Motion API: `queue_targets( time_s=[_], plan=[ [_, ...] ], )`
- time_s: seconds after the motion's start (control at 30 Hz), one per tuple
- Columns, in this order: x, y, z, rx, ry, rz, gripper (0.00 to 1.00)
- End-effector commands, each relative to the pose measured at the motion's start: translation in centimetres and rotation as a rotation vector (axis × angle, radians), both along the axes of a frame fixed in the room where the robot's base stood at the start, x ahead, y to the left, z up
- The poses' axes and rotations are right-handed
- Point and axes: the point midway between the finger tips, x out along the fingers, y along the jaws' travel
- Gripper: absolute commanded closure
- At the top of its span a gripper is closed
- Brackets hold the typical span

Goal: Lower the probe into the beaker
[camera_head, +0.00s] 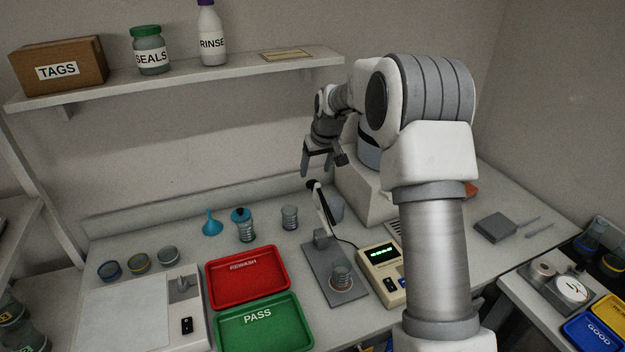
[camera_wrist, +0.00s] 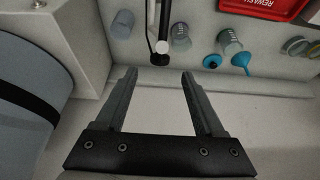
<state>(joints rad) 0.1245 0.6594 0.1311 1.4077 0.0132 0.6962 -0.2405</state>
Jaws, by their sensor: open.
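In the wrist view the knob (camera_wrist: 160,59) is just beyond my fingertips, near the middle of the gap, untouched as far as I can see. A small clear beaker (camera_head: 341,275) stands on the plate's front end. The probe tip cannot be made out. My gripper (camera_head: 322,174) is open and empty above the knob; both fingers show in the wrist view (camera_wrist: 158,76).
A meter (camera_head: 380,268) with a lit display stands right of the plate. A grey cup (camera_head: 337,208) is behind the lever. Red (camera_head: 248,296) and green (camera_head: 265,340) trays lie in front.

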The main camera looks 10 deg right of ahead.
Motion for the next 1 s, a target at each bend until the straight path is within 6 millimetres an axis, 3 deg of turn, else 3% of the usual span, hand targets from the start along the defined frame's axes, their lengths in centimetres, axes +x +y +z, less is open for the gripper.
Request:
queue_targets(
  time_s=[0.2,0.33,0.8,1.0],
  plan=[
    [1.5,0.4,-3.9,0.0,0.003,0.002,0.29],
    [2.2,0.5,-5.3,-0.001,0.001,0.001,0.29],
    [2.6,0.5,-6.4,-0.001,-0.001,0.001,0.29],
    [2.6,0.5,-6.3,-0.001,0.0,0.001,0.65]
  ],
)
